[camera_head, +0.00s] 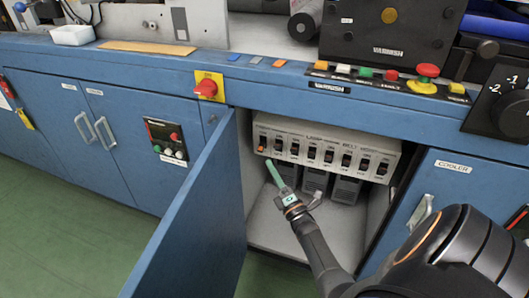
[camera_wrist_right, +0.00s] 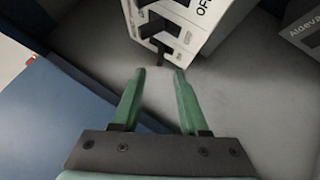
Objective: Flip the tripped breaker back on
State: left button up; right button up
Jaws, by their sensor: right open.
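A light grey breaker panel (camera_head: 325,148) with a row of several black switches sits inside the open cabinet in the head view. An orange button or lamp (camera_head: 261,149) is at its left end. My right gripper (camera_head: 272,168) is just below the panel's left end, its green fingers pointing up toward it. In the right wrist view the gripper (camera_wrist_right: 160,85) is open and empty, its fingertips apart from the panel (camera_wrist_right: 207,38), where black switches and an "OFF" label show. I cannot tell which breaker is tripped. My left gripper is not in view.
The blue cabinet door (camera_head: 190,215) stands open left of my right arm. Grey boxes (camera_head: 315,182) stand beneath the panel. A red rotary switch (camera_head: 207,87) and several coloured buttons sit on the ledge above. The cabinet floor (camera_head: 275,232) is bare.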

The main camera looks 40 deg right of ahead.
aim_at(262, 147)
jog(key=b+x, duration=0.1)
jog(key=x, duration=0.4)
jog(key=shift+w+d+r, duration=0.1)
jog(key=shift+w+r, duration=0.05)
jog(key=shift+w, duration=0.2)
jog(key=shift+c, duration=0.4)
grip_shut()
